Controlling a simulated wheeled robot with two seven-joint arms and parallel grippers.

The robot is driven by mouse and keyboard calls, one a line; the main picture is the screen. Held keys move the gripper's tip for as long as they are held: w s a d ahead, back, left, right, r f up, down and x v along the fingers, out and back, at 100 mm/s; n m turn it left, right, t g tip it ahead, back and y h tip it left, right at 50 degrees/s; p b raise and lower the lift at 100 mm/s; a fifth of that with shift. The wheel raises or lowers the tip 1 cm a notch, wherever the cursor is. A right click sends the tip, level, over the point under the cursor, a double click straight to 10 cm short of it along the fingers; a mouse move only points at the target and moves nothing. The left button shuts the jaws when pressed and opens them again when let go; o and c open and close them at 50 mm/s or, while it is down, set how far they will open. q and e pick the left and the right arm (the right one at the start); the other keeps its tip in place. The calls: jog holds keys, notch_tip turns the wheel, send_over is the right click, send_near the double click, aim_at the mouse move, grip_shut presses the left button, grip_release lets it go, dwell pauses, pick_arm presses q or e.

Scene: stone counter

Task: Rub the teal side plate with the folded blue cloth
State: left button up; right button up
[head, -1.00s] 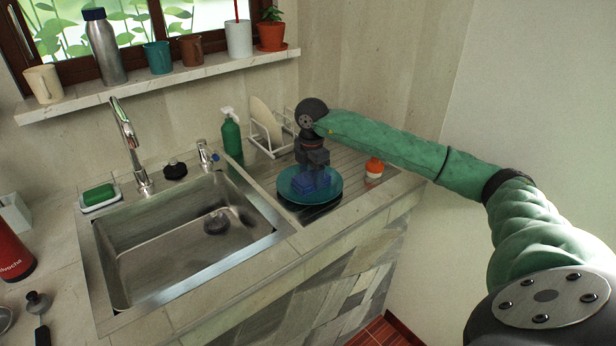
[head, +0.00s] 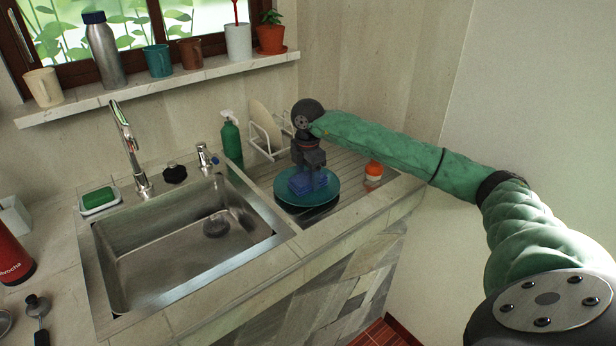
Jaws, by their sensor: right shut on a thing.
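The teal side plate (head: 326,195) lies on the drainboard to the right of the sink. The folded blue cloth (head: 302,186) is on the middle of the plate. My right gripper (head: 309,174) points down over the plate and is shut on the cloth, holding it at the plate's surface. The fingertips are partly hidden by the cloth and the gripper body. My left gripper does not show in the head view.
The sink basin (head: 180,240) and tap (head: 128,150) lie to the left.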

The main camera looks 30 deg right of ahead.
jog(key=shift+r+p, duration=1.65)
jog(key=shift+r, duration=1.95)
